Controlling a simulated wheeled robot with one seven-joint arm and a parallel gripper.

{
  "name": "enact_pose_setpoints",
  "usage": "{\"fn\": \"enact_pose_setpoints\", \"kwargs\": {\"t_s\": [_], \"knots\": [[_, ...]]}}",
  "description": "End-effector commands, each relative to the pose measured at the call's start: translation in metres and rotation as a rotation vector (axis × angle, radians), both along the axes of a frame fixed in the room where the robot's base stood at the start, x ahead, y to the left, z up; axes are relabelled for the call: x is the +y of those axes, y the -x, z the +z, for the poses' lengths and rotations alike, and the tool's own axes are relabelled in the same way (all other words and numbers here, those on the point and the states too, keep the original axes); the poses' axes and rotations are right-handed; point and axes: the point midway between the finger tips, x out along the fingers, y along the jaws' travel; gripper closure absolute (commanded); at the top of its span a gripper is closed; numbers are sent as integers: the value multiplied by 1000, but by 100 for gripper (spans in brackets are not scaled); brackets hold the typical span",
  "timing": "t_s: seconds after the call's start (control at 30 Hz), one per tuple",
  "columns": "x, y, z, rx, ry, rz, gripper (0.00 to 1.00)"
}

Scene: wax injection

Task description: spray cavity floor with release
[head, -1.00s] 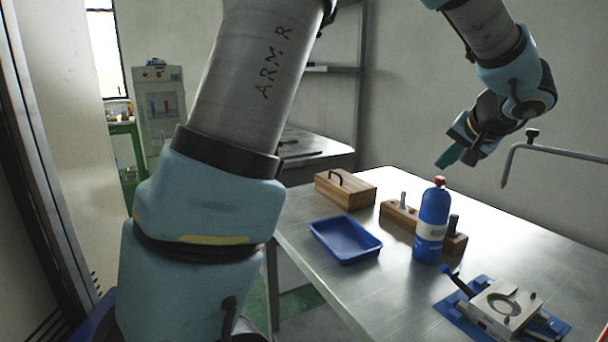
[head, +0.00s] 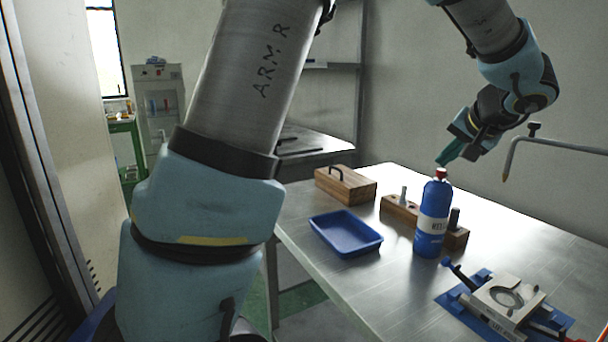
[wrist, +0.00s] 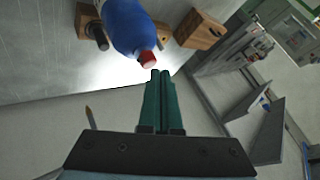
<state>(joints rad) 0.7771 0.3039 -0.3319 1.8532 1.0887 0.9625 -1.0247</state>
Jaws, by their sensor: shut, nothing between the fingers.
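A blue bottle (head: 432,222) with a white label, partly readable as "RELE", stands upright on the metal table. Its red cap (head: 440,173) is on top. The bottle (wrist: 122,25) and red cap (wrist: 147,60) also show in the wrist view. My gripper (head: 447,157) has green fingers, shut and empty. The fingertips (wrist: 160,74) are very close to the cap; I cannot tell whether they touch it. A pale metal mold (head: 508,298) with a round recess lies on a blue base at the table's front right. Its cavity floor is too small to judge.
A blue tray (head: 346,238) and a wooden box with a black handle (head: 345,187) are left of the bottle. A wooden block with pegs (head: 398,207) stands behind it. A thin bent rod (head: 560,146) reaches in from the right. Bare table lies left of the mold.

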Motion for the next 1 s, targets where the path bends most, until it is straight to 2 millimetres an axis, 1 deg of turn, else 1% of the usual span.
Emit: {"fn": "enact_pose_setpoints", "kwargs": {"t_s": [1.0], "knots": [[0,0,-8,0,0,0,100]]}}
